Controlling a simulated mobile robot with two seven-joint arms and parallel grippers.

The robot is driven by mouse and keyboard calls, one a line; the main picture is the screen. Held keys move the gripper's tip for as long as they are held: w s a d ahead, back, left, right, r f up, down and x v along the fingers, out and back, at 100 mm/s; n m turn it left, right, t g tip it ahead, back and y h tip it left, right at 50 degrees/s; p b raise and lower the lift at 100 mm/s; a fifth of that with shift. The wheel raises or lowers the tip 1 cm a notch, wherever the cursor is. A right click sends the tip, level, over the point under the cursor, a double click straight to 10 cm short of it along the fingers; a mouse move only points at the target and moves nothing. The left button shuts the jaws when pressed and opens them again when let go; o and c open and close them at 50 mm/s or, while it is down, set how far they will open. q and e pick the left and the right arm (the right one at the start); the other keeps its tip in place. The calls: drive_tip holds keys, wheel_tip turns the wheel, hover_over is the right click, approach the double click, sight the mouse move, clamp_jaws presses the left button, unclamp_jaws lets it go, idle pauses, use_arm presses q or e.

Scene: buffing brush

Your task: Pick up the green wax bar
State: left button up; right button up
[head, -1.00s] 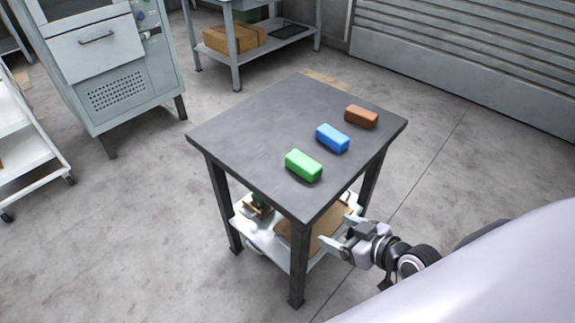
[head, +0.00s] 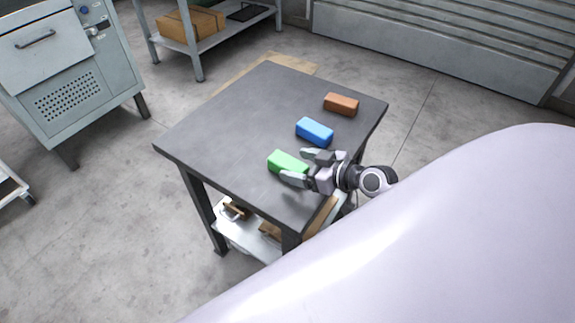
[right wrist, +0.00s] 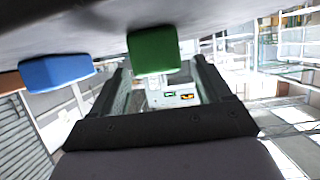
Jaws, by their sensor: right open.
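The green wax bar (head: 287,162) lies on the dark table at its near right side. It also shows in the right wrist view (right wrist: 154,51), ahead of the open fingers and between their lines. My right gripper (head: 296,168) is open and at the bar's near right end in the head view. One finger is partly in front of the bar's near edge. I cannot tell whether the fingers touch it. My left gripper is not in view.
A blue bar (head: 314,131) and a brown bar (head: 341,104) lie behind the green one on the table (head: 225,120). The table's left half is clear. A lower shelf (head: 245,236) holds several things. A grey cabinet (head: 65,75) stands at the left.

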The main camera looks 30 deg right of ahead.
sight(290, 163)
drive_tip(key=shift+x, duration=2.05)
drive_tip(key=shift+r, duration=0.1)
drive_tip(key=c, duration=1.1)
drive_tip(key=shift+c, duration=0.3)
